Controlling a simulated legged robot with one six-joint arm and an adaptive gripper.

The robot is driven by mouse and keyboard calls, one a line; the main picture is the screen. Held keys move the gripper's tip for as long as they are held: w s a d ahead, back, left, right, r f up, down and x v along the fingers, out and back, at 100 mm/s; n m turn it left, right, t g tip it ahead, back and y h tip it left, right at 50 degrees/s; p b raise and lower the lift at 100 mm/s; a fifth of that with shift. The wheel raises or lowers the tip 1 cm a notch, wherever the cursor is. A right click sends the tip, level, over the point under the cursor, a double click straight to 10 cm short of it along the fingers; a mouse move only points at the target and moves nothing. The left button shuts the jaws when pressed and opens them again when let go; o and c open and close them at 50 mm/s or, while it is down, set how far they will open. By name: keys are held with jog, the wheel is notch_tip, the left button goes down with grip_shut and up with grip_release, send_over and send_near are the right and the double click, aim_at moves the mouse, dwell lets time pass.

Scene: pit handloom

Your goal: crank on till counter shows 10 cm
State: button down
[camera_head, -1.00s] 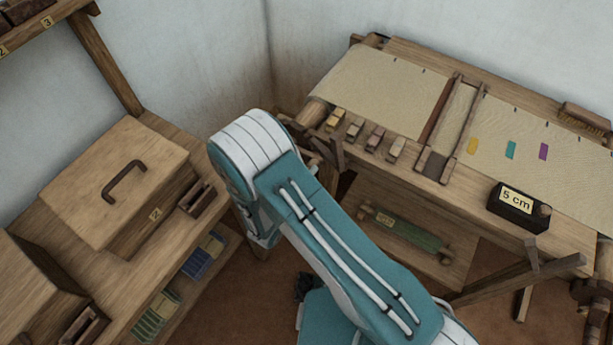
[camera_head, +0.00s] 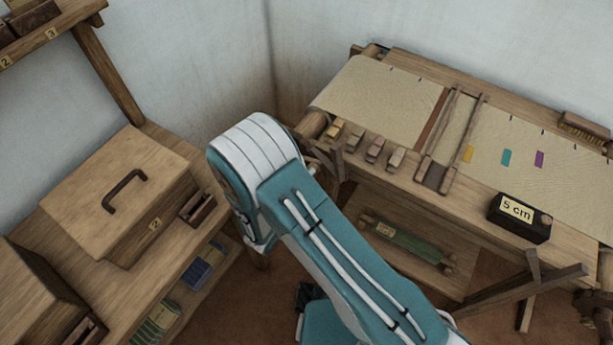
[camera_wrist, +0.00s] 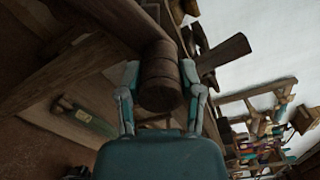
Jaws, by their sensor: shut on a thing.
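The counter (camera_head: 519,217) is a dark box on the loom's front edge, and its label reads 5 cm. The cream cloth (camera_head: 385,95) lies across the loom top, with small yellow, teal and purple patches (camera_head: 506,157) to the right. In the wrist view my gripper (camera_wrist: 160,85) is shut on a round wooden grip (camera_wrist: 160,78), seemingly the crank handle, with a finger on each side.
Several small wooden blocks (camera_head: 374,149) line the loom's front edge. A green roll (camera_head: 408,242) lies on the shelf below. A lidded wooden chest (camera_head: 85,200) stands on the left bench. A brush (camera_head: 583,127) lies at the loom's back right.

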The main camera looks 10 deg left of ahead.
jog(key=shift+c, duration=1.3)
grip_release()
jog(key=shift+w+a, duration=0.2)
jog(key=shift+s, duration=0.1)
jog(key=shift+s, duration=0.3)
jog(key=v, duration=1.1)
jog(key=shift+a, duration=0.2)
jog(key=shift+s+f, duration=0.1)
